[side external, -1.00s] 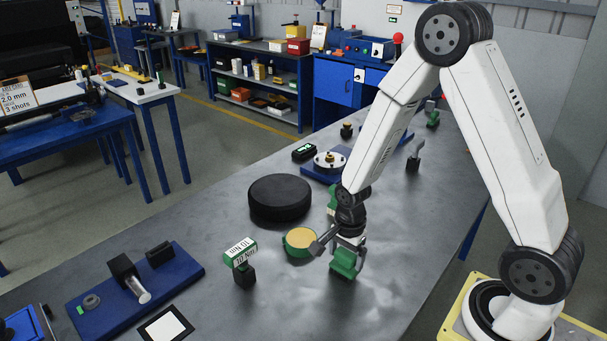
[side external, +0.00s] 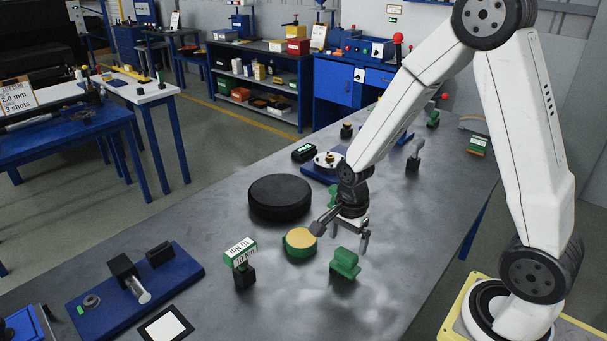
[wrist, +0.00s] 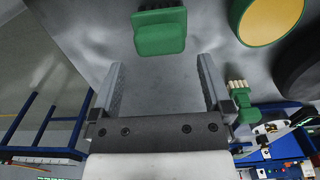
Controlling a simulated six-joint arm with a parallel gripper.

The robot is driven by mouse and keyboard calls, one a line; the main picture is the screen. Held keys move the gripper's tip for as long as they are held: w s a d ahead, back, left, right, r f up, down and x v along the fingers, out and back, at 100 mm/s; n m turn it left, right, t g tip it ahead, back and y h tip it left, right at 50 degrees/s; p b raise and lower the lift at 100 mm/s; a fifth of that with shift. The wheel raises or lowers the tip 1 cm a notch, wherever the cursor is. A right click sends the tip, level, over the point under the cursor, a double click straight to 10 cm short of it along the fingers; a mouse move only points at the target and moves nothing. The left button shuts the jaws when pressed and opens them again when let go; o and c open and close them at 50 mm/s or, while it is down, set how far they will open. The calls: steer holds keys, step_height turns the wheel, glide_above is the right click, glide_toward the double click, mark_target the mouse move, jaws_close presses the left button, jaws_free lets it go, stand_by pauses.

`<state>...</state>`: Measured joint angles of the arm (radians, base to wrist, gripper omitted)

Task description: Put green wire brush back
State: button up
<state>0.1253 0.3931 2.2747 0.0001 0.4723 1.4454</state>
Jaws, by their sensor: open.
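A green block with a rounded grip and a dark underside (side external: 345,262), which looks like the green wire brush, stands on the grey table. It shows at the top of the wrist view (wrist: 160,35), beyond the fingertips. My gripper (side external: 350,241) is above and slightly behind it, apart from it. In the wrist view my gripper (wrist: 159,62) has its two fingers spread with nothing between them. A second green piece with pale bristles (wrist: 241,103) lies beside the right finger; in the side view this green piece (side external: 333,194) is partly hidden by my wrist.
A round green tin with a tan top (side external: 300,242) is left of the gripper, with a black disc (side external: 280,197) behind it. A green-and-white torque label block (side external: 241,255) and a blue fixture board (side external: 135,285) are further left. The table's front right is clear.

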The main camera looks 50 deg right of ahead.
mark_target(347, 253)
step_height(347, 253, up, 7)
stand_by(0.5)
steer(key=shift+r, duration=0.1)
stand_by(0.5)
steer(key=s+a+f+n+t, duration=0.1)
steer(key=s+a+n, duration=0.3)
steer(key=n, duration=1.4)
steer(key=shift+s+t, duration=0.35)
steer(key=shift+t, duration=0.45)
